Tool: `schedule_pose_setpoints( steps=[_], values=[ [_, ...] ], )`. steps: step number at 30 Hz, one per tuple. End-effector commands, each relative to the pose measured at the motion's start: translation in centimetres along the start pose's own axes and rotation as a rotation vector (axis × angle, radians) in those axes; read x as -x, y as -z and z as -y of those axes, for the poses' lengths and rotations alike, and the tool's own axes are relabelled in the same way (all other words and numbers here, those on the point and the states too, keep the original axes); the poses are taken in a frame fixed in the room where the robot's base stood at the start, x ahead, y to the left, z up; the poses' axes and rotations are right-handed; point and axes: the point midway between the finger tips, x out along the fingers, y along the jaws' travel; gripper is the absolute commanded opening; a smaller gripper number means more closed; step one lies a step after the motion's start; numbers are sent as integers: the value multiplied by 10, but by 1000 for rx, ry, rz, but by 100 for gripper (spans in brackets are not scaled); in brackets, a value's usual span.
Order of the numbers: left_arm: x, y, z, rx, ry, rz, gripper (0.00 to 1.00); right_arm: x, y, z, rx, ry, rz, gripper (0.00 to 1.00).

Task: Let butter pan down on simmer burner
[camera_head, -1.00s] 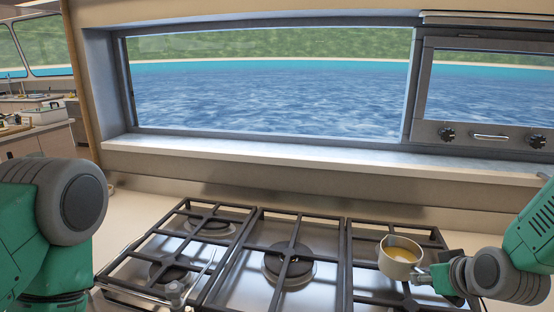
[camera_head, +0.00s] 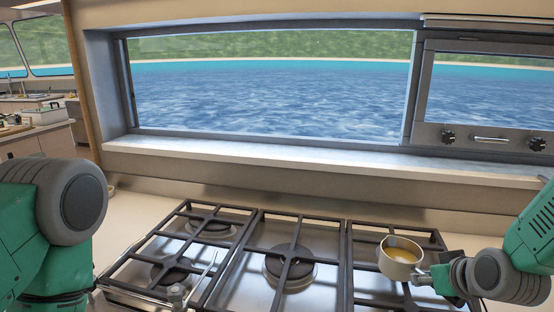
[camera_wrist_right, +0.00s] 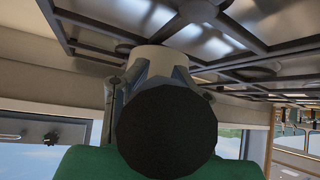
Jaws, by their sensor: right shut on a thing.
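A small white pan (camera_head: 393,270) with yellow butter (camera_head: 403,254) in it is upright over the rear part of the right-hand grate. My right gripper (camera_head: 424,278) is shut on it from the right, at its handle side. In the right wrist view, which looks upside down, the pan (camera_wrist_right: 160,58) shows beyond my dark wrist, close against the grate bars. I cannot tell for sure if it touches them. The burner (camera_head: 408,300) below is partly hidden by the pan and grate.
The stove has a middle burner (camera_head: 288,265) and left burners (camera_head: 209,222) under black grates, all clear of pans. A thin metal piece (camera_head: 178,292) is at the front left grate. Behind are the window sill (camera_head: 300,158) and an oven panel (camera_head: 490,138) at upper right.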

Motion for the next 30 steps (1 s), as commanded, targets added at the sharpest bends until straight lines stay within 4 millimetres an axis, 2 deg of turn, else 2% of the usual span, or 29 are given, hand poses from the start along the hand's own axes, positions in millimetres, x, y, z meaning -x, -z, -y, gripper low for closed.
schedule_pose_setpoints(
  steps=[30],
  values=[
    [11,1,0,0,0,0,100,7,8,-1,-4,3,-3,0]
  ],
)
